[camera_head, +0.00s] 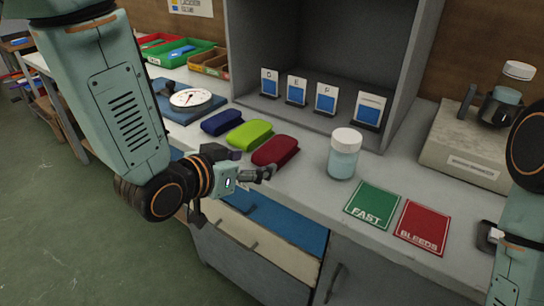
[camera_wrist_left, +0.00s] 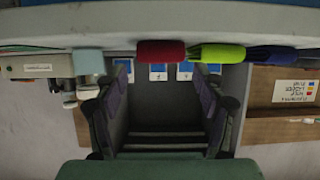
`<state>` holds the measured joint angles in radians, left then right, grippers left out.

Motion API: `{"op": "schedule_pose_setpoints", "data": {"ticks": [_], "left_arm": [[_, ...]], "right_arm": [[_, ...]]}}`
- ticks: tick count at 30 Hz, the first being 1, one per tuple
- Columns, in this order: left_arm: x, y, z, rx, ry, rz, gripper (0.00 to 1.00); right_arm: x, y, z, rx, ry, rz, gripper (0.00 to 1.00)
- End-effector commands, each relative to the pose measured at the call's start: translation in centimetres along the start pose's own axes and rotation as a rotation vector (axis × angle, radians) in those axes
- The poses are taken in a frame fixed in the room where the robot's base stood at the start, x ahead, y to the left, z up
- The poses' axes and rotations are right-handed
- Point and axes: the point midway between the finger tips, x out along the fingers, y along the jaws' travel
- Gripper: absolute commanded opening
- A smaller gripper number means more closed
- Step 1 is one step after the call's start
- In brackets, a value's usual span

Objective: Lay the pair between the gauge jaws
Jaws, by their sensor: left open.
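Three soft folded bundles that look like socks lie in a row on the grey bench: blue (camera_head: 222,122), green (camera_head: 249,134) and dark red (camera_head: 275,151). A dial gauge (camera_head: 191,98) with a white round face stands on a blue base behind the blue bundle; its jaws are not clear. My left gripper (camera_head: 250,170) is open and empty at the bench's front edge, just in front of the red bundle. In the left wrist view, which is upside down, the red bundle (camera_wrist_left: 160,51) lies beyond the spread fingers (camera_wrist_left: 160,108). My right gripper is not seen.
A capped jar (camera_head: 343,155) stands right of the red bundle. Green FAST (camera_head: 373,204) and red BLEEDS (camera_head: 422,227) cards lie farther right. A grey cubby with several small cards (camera_head: 326,99) stands behind.

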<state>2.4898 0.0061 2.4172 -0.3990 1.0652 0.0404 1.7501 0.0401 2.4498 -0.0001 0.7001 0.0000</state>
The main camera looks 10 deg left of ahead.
Motion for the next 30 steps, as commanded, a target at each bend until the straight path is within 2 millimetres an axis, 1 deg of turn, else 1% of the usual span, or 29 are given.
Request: {"op": "schedule_pose_setpoints", "data": {"ticks": [3,5,8,14,19,22,25,30], "left_arm": [[0.1,0.1,-1.1,0.017,0.038,0.009,0.70],[0.3,0.1,-1.4,0.021,0.045,0.010,0.70],[1.2,0.1,-1.4,0.024,0.045,0.010,0.70],[3.3,-0.1,-1.5,0.022,0.046,0.009,0.70],[5.8,-0.4,-1.5,0.020,0.045,0.008,0.70],[7.0,-0.4,-1.6,0.021,0.044,0.007,0.70],[7.6,-0.4,-1.7,0.018,0.044,0.006,0.70],[7.7,-0.4,-1.8,0.017,0.044,0.006,0.70]], "right_arm": [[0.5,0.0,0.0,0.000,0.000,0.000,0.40],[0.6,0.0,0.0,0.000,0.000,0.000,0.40],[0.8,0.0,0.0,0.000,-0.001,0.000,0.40],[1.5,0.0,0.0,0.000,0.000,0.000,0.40],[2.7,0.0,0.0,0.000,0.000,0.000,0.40],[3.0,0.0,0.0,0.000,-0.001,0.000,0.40],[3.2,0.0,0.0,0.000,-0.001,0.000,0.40],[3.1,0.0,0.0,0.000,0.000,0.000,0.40]]}}
